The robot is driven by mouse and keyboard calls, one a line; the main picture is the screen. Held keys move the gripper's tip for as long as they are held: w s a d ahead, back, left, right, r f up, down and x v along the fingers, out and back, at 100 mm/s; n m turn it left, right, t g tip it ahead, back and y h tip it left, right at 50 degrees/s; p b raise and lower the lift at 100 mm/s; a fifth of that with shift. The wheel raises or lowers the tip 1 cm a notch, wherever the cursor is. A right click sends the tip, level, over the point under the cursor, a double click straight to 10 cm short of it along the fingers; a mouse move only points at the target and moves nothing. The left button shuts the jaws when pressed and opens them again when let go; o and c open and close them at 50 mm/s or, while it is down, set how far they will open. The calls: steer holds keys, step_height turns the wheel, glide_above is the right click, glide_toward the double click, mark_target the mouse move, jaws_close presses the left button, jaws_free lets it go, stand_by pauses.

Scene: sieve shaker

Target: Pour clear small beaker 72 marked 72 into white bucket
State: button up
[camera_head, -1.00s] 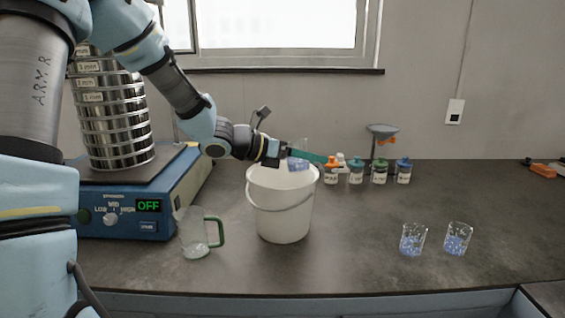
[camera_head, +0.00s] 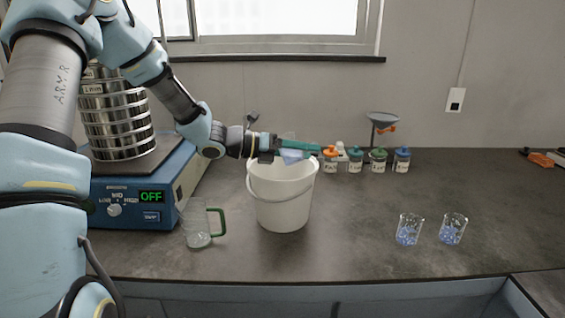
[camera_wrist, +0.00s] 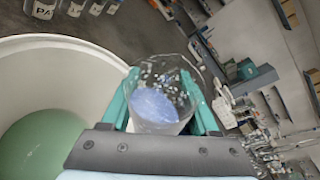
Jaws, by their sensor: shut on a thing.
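My gripper (camera_head: 295,145) is shut on a clear small beaker (camera_head: 291,154) holding blue grains. It holds the beaker just above the mouth of the white bucket (camera_head: 282,207). In the wrist view, the beaker (camera_wrist: 158,104) sits between the green fingers, with the blue grains heaped inside it. The bucket rim (camera_wrist: 75,43) is at the left of that view, with a pale green inside bottom visible. The beaker looks tilted in the head view. No marking on it is legible, and no falling grains show.
A clear jug with a green handle (camera_head: 198,224) stands left of the bucket. Two beakers with blue grains (camera_head: 409,230) (camera_head: 453,229) stand to the right. Several capped bottles (camera_head: 355,161) and a funnel stand (camera_head: 381,122) are behind. The sieve shaker (camera_head: 135,190) is at left, reading OFF.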

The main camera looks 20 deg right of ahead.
steer(key=shift+r+n+g+h+p, duration=0.35)
steer(key=shift+r+n, duration=0.3)
steer(key=shift+n, duration=0.45)
stand_by(0.6)
steer(key=shift+f+n+g+h+b, duration=0.25)
steer(key=shift+f+n+h+b, duration=0.1)
steer(key=shift+n+b, duration=0.3)
stand_by(1.0)
steer(key=shift+w+r+n+h, duration=0.15)
steer(key=shift+r+n+h, duration=0.3)
steer(key=shift+n, duration=0.4)
stand_by(1.6)
steer(key=shift+r+n+p, duration=0.45)
steer(key=shift+n+p, duration=0.25)
steer(key=shift+p, duration=1)
stand_by(0.5)
